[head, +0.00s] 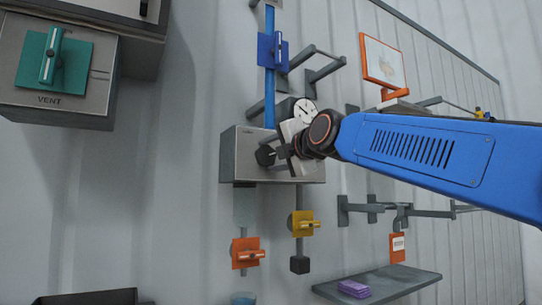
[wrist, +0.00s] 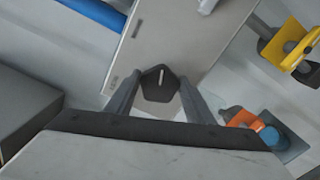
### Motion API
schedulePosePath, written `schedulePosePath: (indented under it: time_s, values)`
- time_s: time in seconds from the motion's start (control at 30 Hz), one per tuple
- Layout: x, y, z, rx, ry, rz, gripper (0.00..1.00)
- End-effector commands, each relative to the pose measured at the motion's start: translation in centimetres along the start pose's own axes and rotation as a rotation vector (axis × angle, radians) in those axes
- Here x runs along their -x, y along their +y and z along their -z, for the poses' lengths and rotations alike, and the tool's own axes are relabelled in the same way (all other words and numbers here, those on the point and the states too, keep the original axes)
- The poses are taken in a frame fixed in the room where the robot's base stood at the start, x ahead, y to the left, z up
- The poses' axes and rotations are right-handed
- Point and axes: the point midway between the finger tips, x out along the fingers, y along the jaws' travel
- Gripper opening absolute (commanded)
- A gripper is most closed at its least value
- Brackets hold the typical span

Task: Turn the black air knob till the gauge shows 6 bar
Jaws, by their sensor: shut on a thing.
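The black air knob (wrist: 159,84) sits on a light grey box and carries a white pointer line. In the wrist view my gripper (wrist: 161,98) has one finger on each side of it and is shut on it. In the head view the knob (head: 265,156) shows at the left of my gripper (head: 283,152), in front of the grey box (head: 240,172). The round white gauge (head: 305,111) is above the box, partly hidden by my wrist. Its needle is too small to read.
A blue valve (head: 272,50) is on the blue pipe above. A yellow valve (head: 302,224) and an orange valve (head: 247,253) hang below. A vent box with a teal handle (head: 52,60) is at upper left. A shelf with purple items (head: 354,288) is at lower right.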

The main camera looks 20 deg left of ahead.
Motion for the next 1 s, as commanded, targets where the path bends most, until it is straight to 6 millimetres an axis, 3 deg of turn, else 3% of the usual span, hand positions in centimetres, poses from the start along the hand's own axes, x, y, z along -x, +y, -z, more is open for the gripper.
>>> schedulePosePath:
  time_s: [0.37,1.0]
  values:
    - [0.00,-0.16,0.03,-0.129,0.001,0.002,0.26]
    - [0.00,-0.51,0.20,-0.714,0.000,0.003,0.26]
